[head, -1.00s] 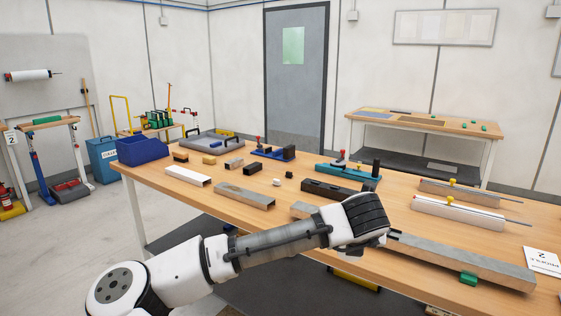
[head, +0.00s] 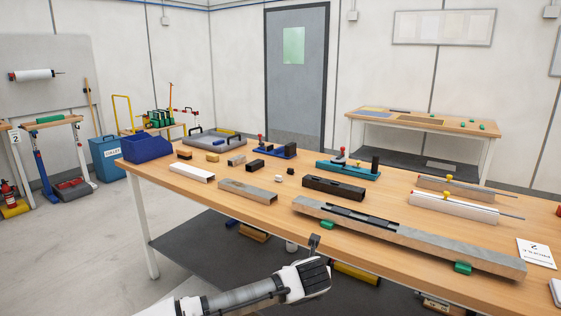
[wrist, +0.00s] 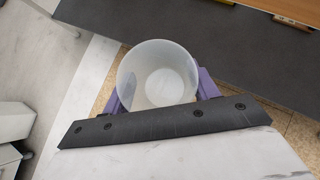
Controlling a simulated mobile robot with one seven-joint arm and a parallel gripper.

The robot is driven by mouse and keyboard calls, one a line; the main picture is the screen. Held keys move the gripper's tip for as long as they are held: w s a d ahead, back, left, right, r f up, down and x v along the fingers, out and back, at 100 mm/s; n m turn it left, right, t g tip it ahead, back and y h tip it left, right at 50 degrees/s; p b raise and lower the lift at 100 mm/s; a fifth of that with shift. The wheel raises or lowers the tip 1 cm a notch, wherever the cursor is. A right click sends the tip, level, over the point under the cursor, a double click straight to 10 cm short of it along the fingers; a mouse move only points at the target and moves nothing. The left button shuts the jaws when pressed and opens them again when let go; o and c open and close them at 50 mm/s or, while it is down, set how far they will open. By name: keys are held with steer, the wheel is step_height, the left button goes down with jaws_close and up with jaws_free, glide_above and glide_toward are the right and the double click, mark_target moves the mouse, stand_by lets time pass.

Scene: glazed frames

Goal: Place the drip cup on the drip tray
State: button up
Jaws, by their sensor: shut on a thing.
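In the wrist view a translucent, whitish, open-topped cup (wrist: 157,75) sits between the purple-padded fingers of my gripper (wrist: 160,88), which is shut on it. The cup looks empty. In the head view my gripper (head: 314,242) is low at the table's near edge, in front of the dark lower shelf; the cup cannot be made out surely there. A grey-and-red tray (head: 76,189) is on the floor under a small stand. I cannot tell which is the drip tray.
The wooden table (head: 245,212) carries several metal profiles, blocks and a blue bin (head: 147,147). A long grey profile (head: 430,248) on green supports lies along its near side. A dark shelf (head: 210,250) is below. The floor at the left (head: 80,260) is mostly clear.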

steer(key=s+a+f, duration=0.1)
steer(key=a+f, duration=0.2)
steer(key=f, duration=0.5)
steer(key=s+a+f, duration=0.2)
steer(key=a+f, duration=0.1)
steer(key=f, duration=0.4)
steer(key=s+f, duration=0.4)
steer(key=f, duration=0.3)
steer(key=s+f, duration=0.4)
steer(key=f, duration=0.3)
steer(key=shift+w+d, duration=0.15)
steer(key=shift+d, duration=0.05)
